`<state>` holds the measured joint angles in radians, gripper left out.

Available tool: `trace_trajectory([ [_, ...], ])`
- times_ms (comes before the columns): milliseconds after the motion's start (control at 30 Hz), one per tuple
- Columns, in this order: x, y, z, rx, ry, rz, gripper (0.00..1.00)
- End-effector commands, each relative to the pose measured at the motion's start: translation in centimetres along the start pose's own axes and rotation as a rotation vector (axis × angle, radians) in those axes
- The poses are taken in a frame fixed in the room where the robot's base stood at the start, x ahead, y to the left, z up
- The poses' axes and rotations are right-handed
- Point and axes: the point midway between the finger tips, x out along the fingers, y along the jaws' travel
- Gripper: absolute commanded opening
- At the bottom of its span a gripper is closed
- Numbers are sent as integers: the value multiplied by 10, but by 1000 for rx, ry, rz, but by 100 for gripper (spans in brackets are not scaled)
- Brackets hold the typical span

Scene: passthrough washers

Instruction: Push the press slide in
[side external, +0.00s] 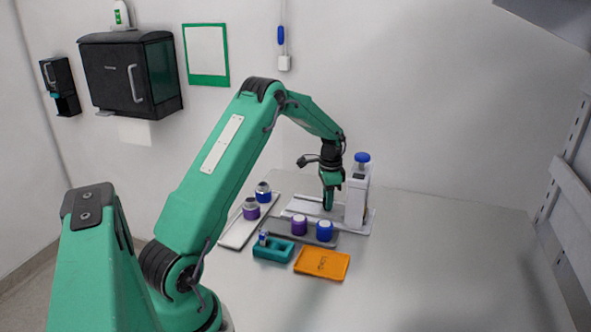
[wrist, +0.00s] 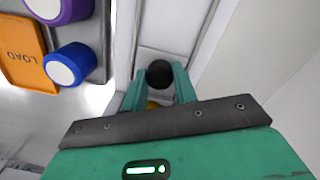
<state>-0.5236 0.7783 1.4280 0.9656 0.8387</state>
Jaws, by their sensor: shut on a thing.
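The press (side external: 356,198) is a pale upright block with a blue knob on top, standing on a light base plate. Its slide (side external: 303,205) appears as a pale flat strip running left from the upright; how far in it sits is hard to tell. My gripper (side external: 328,203) points down just left of the upright, low over the slide. In the wrist view my gripper (wrist: 159,82) has its green fingers shut on a round black knob (wrist: 160,73), with a bit of yellow below it. The knob's join to the slide is hidden.
Purple and blue capped jars (side external: 299,226) stand on a dark grey strip in front of the press. More jars (side external: 251,209) stand on a white strip at left. A teal holder (side external: 273,248) and an orange LOAD tray (side external: 322,263) lie nearer. The table's right side is clear.

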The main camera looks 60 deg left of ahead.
Motion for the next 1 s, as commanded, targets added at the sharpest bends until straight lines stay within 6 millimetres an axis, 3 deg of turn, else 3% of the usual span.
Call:
trace_trajectory([
  [333, -1, 3, -9, 4, 5, -7, 0],
  [367, -1, 3, -10, 4, 6, -7, 32],
  [467, -1, 4, -9, 4, 5, -6, 50],
  [800, -2, 3, -7, 1, 2, -3, 50],
  [1000, -14, 3, -7, 0, 3, -4, 50],
])
